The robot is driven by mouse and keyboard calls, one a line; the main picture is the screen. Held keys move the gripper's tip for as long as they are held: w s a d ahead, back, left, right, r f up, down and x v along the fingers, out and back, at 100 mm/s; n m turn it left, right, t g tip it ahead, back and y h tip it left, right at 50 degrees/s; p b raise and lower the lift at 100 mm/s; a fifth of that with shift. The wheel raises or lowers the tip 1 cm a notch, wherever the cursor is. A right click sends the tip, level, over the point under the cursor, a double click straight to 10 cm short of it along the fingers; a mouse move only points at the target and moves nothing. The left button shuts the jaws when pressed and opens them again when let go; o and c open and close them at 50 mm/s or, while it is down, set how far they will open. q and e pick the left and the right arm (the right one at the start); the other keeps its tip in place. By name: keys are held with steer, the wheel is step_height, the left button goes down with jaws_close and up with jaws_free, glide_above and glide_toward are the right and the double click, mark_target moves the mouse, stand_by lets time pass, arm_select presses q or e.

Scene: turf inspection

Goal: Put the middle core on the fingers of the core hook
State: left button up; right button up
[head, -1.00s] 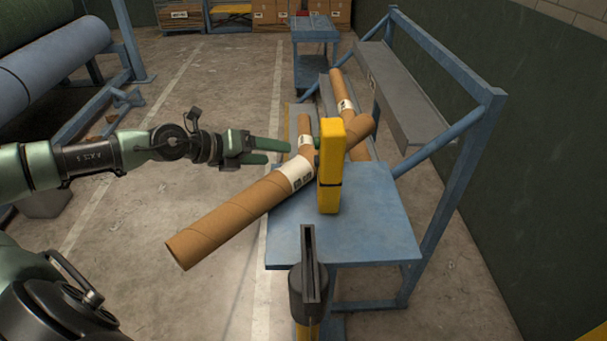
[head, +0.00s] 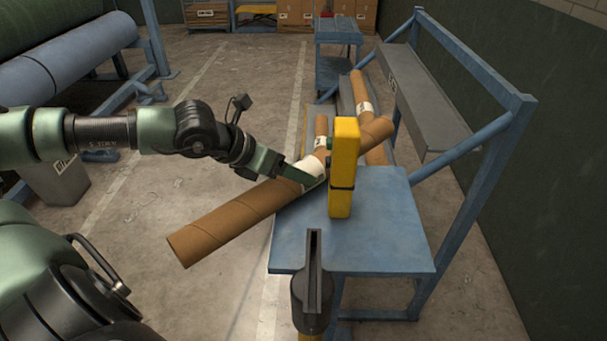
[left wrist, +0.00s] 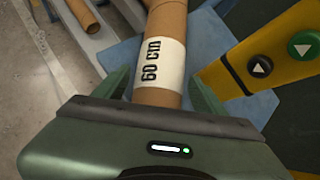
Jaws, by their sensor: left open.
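A long brown cardboard core (head: 235,219) lies slantwise across the left side of the blue table, its near end sticking out past the edge. Its white label (left wrist: 160,62) reads 60 cm in the left wrist view. My left gripper (head: 300,172) is at the label, and in the left wrist view its open fingers (left wrist: 160,85) stand on either side of the core. I cannot tell whether they touch it. Two other labelled cores (head: 321,127) (head: 358,88) lie behind. I cannot make out the core hook for sure. My right gripper is not in view.
A yellow upright block (head: 343,150) with arrow buttons (left wrist: 260,65) stands close right of the label. A dark slotted piece (head: 313,265) stands in front of the blue table (head: 390,230). A blue frame (head: 485,170) bounds the right.

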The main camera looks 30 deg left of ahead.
arm_select(q)
steer(key=shift+x, duration=0.95)
steer(key=shift+w+d+f+p, duration=0.1)
steer(key=shift+w+f+p, duration=0.3)
steer(key=shift+f, duration=0.05)
steer(key=c, duration=1.5)
steer(key=shift+r, duration=0.1)
jaws_close()
